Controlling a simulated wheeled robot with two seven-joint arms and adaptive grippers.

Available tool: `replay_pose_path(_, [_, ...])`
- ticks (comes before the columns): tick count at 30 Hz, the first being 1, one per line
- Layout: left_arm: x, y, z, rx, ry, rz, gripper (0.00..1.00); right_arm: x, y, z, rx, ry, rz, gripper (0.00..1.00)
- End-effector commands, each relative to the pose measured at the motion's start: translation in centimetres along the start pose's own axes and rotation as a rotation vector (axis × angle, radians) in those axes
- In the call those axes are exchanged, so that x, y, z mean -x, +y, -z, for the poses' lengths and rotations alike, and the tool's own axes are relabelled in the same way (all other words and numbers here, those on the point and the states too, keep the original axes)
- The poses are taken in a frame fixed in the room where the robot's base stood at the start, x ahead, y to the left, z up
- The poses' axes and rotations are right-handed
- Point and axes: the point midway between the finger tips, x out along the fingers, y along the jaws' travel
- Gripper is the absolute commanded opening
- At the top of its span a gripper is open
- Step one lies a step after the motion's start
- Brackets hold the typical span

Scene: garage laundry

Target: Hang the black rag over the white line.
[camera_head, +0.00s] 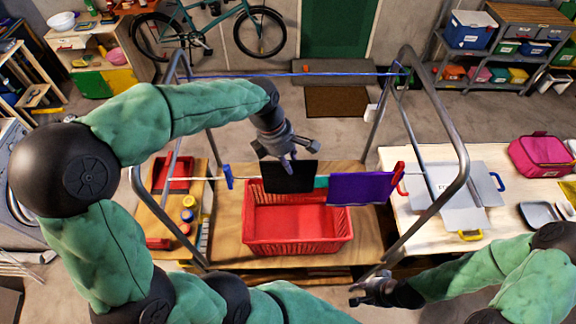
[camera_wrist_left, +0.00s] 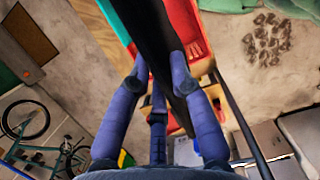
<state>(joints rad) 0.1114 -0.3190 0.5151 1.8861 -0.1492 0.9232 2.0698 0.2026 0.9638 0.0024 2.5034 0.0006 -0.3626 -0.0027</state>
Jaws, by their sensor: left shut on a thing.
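The black rag (camera_head: 290,178) hangs flat below my left gripper (camera_head: 287,158), above the far part of the red basket. My left gripper is shut on the rag's upper part; in the left wrist view the dark rag (camera_wrist_left: 152,30) runs between the fingers (camera_wrist_left: 158,75). The white line (camera_head: 205,178) runs across the metal frame and passes at the rag's height. I cannot tell whether the rag is in front of, behind or over the line. My right gripper (camera_head: 362,291) is low at the right front, empty, its fingers apart.
A purple cloth (camera_head: 360,188) hangs on the line just right of the rag. A blue peg (camera_head: 228,176) and a red peg (camera_head: 398,172) sit on the line. The red basket (camera_head: 298,246) stands below. A blue line (camera_head: 300,74) spans the far side. Metal frame posts (camera_head: 455,140) stand at both sides.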

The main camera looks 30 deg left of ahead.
Motion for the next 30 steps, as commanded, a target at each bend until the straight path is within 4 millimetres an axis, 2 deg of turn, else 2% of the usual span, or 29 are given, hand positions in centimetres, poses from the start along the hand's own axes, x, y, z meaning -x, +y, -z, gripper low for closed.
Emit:
replay_pose_path(5, [0.0,1.3,0.0,0.002,0.0,0.001,0.0,0.3,-0.1,0.0,0.0,0.0,0.0,0.32])
replay_pose_path(30, [-5.9,1.1,1.5,0.0,0.001,0.002,0.0,-3.5,1.3,0.1,0.0,0.0,0.0,0.32])
